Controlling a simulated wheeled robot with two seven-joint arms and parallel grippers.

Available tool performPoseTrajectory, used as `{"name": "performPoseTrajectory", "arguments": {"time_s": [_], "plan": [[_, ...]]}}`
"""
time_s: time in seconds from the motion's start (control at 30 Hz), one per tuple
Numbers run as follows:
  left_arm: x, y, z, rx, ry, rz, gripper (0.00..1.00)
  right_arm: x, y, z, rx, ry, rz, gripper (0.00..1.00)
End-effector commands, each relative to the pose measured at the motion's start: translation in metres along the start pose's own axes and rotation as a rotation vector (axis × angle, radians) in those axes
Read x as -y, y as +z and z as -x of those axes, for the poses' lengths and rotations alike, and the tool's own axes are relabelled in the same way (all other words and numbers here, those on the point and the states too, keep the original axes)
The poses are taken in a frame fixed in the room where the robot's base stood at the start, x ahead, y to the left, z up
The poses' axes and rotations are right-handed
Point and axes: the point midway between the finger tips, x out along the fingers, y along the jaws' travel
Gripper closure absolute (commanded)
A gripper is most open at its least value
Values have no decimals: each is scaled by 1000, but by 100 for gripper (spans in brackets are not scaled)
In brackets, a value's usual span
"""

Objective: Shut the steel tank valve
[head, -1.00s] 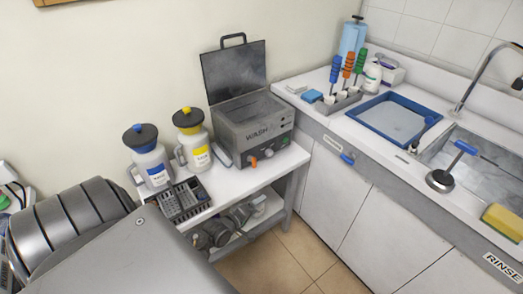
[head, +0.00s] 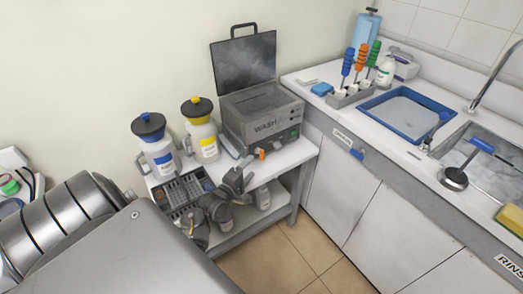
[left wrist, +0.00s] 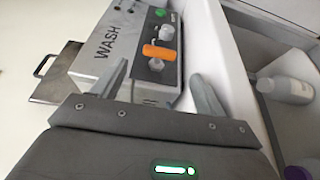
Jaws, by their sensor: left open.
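The steel wash tank (head: 262,112) stands on the white bench with its lid raised. Its orange valve handle (head: 261,154) sits low on the front panel. In the left wrist view the orange handle (left wrist: 160,52) lies crosswise on the panel, beyond the fingertips and roughly between them. My left gripper (head: 246,174) is in front of the tank at the bench edge, just left of and below the handle. Its fingers (left wrist: 158,74) are spread and empty, apart from the handle. My right gripper is not in view.
A white bottle (head: 264,198) stands on the lower shelf. The sink counter (head: 330,114) is to the right.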

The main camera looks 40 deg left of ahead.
Motion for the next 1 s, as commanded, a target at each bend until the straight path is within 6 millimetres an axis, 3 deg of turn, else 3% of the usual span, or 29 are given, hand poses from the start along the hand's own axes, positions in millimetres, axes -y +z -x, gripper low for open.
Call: {"name": "performPoseTrajectory", "arguments": {"time_s": [0.17,0.63,0.8,1.0], "plan": [[-1,0,-11,0,2,1,27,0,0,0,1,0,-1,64],[0,-1,-90,-1,1,1,27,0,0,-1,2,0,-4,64],[0,-1,-104,-1,0,-1,27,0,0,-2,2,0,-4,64],[0,-1,-108,-2,-1,-1,27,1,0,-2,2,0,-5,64]]}}
